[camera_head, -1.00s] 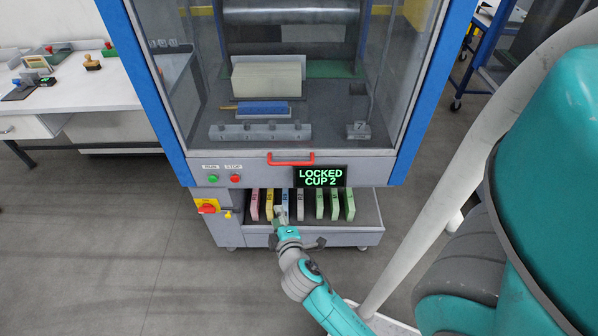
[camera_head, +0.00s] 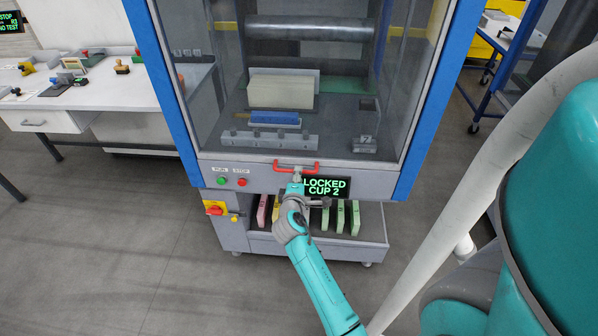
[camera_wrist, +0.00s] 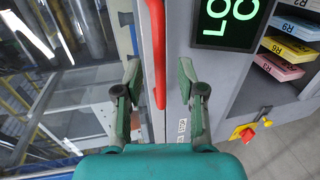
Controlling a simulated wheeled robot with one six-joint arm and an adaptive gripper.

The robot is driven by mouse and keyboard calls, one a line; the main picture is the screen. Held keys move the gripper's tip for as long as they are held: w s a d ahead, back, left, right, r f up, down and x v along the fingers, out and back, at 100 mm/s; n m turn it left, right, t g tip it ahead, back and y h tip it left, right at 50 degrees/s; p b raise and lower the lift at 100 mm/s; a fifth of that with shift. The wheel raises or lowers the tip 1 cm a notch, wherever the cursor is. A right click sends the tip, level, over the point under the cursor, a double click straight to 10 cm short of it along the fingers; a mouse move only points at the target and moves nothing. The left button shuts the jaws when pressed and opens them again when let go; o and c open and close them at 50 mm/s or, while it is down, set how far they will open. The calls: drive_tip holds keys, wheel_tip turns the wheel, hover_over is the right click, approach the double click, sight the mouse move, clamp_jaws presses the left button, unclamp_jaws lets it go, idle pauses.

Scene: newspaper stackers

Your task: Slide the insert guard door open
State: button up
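The guard door (camera_head: 225,75) is a clear panel on the front of a blue-framed machine and appears closed. Its red bar handle (camera_head: 313,167) sits at the lower edge; it also shows in the wrist view (camera_wrist: 156,50). My gripper (camera_head: 297,176) is at the handle. In the wrist view my gripper (camera_wrist: 159,80) is open, with one finger on each side of the red bar and visible gaps between. The fingers do not appear closed on it. My gripper hides part of the handle in the head view.
A display (camera_head: 328,188) reading "LOCKED CUP 2" is just right of my gripper. Green (camera_head: 221,181) and red (camera_head: 242,183) buttons are left of it. Coloured blocks (camera_head: 340,216) stand in the tray below. A yellow-red switch (camera_head: 214,208) is at lower left.

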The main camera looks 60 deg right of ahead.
drive_tip(key=shift+x, duration=1.95)
clamp_jaws()
